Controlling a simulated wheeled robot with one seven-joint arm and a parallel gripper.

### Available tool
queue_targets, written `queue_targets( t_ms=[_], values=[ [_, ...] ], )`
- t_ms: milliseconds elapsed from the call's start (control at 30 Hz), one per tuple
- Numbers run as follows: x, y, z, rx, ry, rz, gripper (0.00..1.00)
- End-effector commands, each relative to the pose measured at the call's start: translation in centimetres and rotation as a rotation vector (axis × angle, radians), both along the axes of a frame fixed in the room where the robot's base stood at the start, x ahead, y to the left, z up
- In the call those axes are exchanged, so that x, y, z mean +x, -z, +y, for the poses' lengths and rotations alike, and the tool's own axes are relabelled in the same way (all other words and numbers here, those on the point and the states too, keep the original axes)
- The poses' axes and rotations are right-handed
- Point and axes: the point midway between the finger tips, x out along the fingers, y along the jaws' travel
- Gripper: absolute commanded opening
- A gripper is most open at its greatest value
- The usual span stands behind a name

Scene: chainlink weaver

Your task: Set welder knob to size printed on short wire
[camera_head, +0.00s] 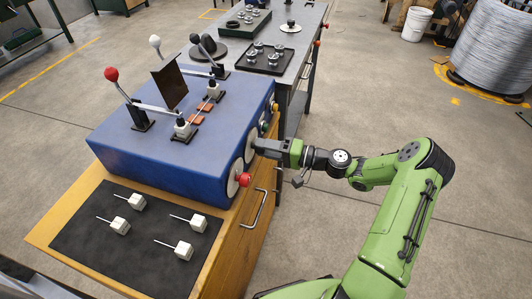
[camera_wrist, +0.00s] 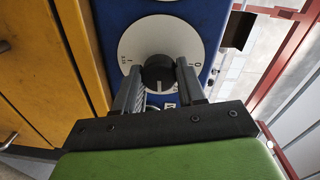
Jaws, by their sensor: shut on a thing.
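The blue welder (camera_head: 170,155) stands on a wooden cabinet, with several round dials on its right side. My gripper (camera_head: 258,146) reaches that side from the right. In the wrist view its two fingers (camera_wrist: 158,80) are closed on opposite sides of a black knob (camera_wrist: 158,68). The knob sits in the middle of a white dial (camera_wrist: 135,42) with printed marks, mostly too small to read. A light line on the knob points down in that view. Several white blocks with thin wires (camera_head: 183,250) lie on a black mat (camera_head: 90,245). Any printing on them is unreadable.
A red knob (camera_head: 244,179) is on the dial nearer the front, close to my gripper. Levers with a red ball (camera_head: 111,74) and a white ball stand on the welder. A metal table (camera_head: 235,50) with trays is behind. Floor to the right is open.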

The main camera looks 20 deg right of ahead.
Motion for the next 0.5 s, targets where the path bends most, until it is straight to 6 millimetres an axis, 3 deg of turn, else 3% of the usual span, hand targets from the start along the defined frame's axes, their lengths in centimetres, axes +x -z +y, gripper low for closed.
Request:
queue_targets(
  t_ms=[500],
  values=[
    [-0.07,0.37,0.01,-0.204,-0.001,-0.300,0.09]
  ],
)
